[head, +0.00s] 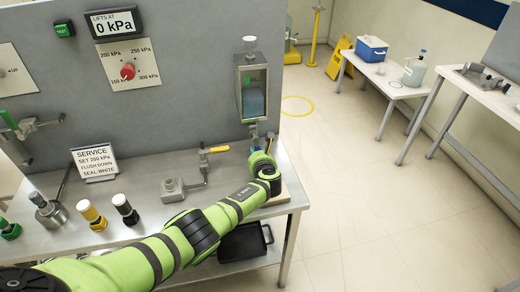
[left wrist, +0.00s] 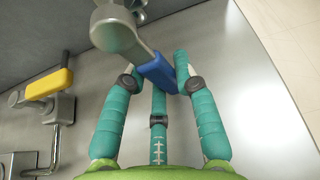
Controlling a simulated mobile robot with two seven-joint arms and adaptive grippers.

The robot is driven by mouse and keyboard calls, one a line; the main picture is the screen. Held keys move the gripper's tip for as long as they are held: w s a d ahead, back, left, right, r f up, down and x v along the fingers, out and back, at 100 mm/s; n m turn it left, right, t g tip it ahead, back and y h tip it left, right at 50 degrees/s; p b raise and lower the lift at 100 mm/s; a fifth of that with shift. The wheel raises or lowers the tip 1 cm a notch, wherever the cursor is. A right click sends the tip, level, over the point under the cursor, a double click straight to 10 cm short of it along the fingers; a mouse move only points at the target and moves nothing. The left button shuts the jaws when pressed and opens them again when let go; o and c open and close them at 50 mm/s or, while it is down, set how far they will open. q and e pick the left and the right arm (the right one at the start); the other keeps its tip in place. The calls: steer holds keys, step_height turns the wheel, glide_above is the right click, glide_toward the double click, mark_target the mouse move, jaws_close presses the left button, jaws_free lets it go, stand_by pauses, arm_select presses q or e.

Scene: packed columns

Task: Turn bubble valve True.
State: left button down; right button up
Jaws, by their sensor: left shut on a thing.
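The bubble valve shows in the left wrist view as a grey metal body with a blue lever (left wrist: 158,71). It sits below the glass-fronted column (head: 252,88), which holds blue-grey liquid, on the panel's right side. My left gripper (head: 262,143) is at the lever, just under the column. In the left wrist view its teal fingers (left wrist: 160,75) are around the blue lever and shut on it. In the head view the gripper and wrist hide most of the lever. My right gripper is in neither view.
A yellow-handled valve (head: 214,150) stands on the bench just left of my gripper. The dial (head: 128,71) is on the panel under a 0 kPa display (head: 114,23).

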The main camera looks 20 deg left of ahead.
arm_select(q)
steer(key=shift+s+a+m, duration=0.3)
steer(key=shift+a+m, duration=0.1)
steer(key=shift+m, duration=0.1)
steer(key=shift+f+g+y, duration=0.1)
steer(key=shift+g+y, duration=0.2)
steer(key=c, duration=0.9)
jaws_free()
steer(key=shift+c, duration=0.2)
steer(key=shift+v, duration=0.75)
steer(key=v, duration=1)
steer(key=shift+s+d, duration=0.1)
steer(key=shift+s, duration=0.15)
